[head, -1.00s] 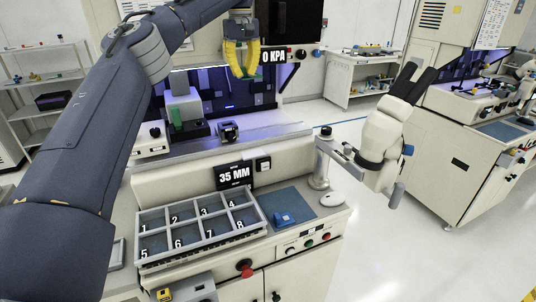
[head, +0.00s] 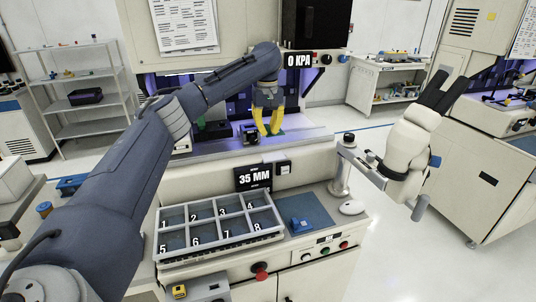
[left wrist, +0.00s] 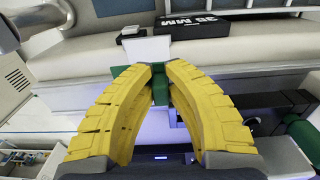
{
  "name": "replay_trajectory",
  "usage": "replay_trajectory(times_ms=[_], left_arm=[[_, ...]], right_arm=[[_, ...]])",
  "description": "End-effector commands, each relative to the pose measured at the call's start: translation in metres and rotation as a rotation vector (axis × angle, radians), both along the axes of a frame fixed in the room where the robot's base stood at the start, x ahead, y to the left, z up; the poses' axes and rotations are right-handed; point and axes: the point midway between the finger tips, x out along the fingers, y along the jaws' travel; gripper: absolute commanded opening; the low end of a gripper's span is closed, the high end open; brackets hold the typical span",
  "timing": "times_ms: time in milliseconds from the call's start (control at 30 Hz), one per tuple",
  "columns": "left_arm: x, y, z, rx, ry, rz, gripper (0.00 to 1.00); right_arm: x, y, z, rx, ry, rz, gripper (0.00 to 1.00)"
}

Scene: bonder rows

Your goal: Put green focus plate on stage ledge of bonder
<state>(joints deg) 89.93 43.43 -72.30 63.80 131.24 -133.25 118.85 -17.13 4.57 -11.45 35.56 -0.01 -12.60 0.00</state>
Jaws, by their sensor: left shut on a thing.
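My left gripper (head: 270,131) reaches over the bonder's stage ledge (head: 225,146) with its yellow fingers pointing down. It is shut on the green focus plate (head: 280,131), which shows as a small green patch at the fingertips. In the left wrist view the green plate (left wrist: 160,88) sits between the two yellow fingertips, and the fingers hide much of it. The plate is at or just above the ledge; I cannot tell whether it touches. My right gripper is not in view.
A small black device (head: 250,134) stands on the ledge just left of my fingers. A microscope-like white unit (head: 405,150) overhangs the right side. The ledge's right part is clear.

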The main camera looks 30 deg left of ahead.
Motion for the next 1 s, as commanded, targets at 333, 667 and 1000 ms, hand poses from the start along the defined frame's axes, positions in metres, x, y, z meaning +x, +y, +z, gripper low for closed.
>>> replay_trajectory(times_ms=[333,667,1000], left_arm=[[0.000,-0.001,-0.053,-0.002,0.001,0.000,0.00],[0.000,-0.001,-0.068,-0.001,0.001,-0.001,0.00],[0.000,-0.001,-0.098,0.000,0.000,-0.001,0.00]], right_arm=[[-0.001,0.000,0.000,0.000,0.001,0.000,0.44],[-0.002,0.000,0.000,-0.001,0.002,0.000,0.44],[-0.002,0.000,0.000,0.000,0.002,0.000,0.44]])
